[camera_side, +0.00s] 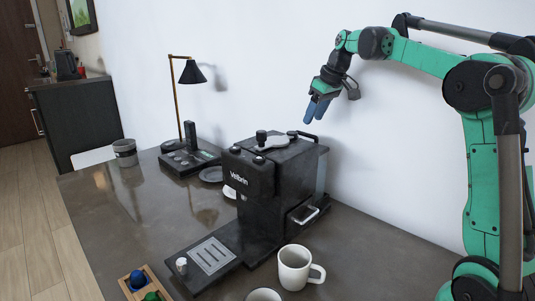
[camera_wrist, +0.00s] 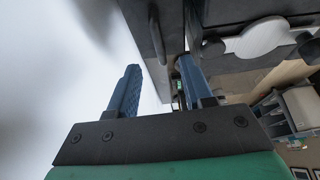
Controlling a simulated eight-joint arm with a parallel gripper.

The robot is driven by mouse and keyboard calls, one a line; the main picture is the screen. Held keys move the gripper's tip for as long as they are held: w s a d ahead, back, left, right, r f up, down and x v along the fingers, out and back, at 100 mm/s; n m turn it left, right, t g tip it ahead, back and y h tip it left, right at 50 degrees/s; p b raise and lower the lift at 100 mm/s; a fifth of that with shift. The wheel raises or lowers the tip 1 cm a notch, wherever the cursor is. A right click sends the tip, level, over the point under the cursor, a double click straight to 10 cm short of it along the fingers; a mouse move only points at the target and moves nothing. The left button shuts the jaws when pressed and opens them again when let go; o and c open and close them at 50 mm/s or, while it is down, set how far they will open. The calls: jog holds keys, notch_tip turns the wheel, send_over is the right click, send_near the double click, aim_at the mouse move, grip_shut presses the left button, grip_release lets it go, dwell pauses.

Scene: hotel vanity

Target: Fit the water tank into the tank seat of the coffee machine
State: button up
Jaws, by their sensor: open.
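The black coffee machine (camera_side: 262,190) stands on the grey counter. A pale, see-through panel (camera_side: 321,172) at its rear right side looks like the water tank, with a black loop handle (camera_side: 304,135) near the top. I cannot tell how far it sits in the tank seat, which is hidden. My gripper (camera_side: 317,108) is above the machine's rear edge, apart from the handle. Its two blue fingers are apart and empty in the wrist view (camera_wrist: 158,85).
A white mug (camera_side: 295,268) stands in front of the machine, with another cup (camera_side: 264,295) at the lower edge. A lamp (camera_side: 186,100), a phone base (camera_side: 188,160) and a grey cup (camera_side: 125,152) are at the back left. The white wall is close behind the machine.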

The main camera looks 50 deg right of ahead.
jog(key=v, duration=0.7)
jog(key=shift+t, duration=0.4)
jog(key=a+f, duration=0.1)
jog(key=a, duration=0.3)
jog(key=s+a+f, duration=0.1)
jog(key=a, duration=0.2)
jog(key=a+f, duration=0.2)
jog(key=a, duration=0.2)
jog(key=shift+s+a+f, duration=0.1)
jog(key=shift+s+a, duration=0.2)
jog(key=shift+t, duration=0.4)
jog(key=s+a+f, duration=0.2)
jog(key=a+f, duration=0.1)
jog(key=s+a+f, duration=0.1)
jog(key=a+f, duration=0.1)
jog(key=shift+s+a+f, duration=0.2)
jog(key=shift+f, duration=0.05)
jog(key=s+a+f+t, duration=0.1)
jog(key=s+a+f, duration=0.3)
jog(key=f, duration=0.3)
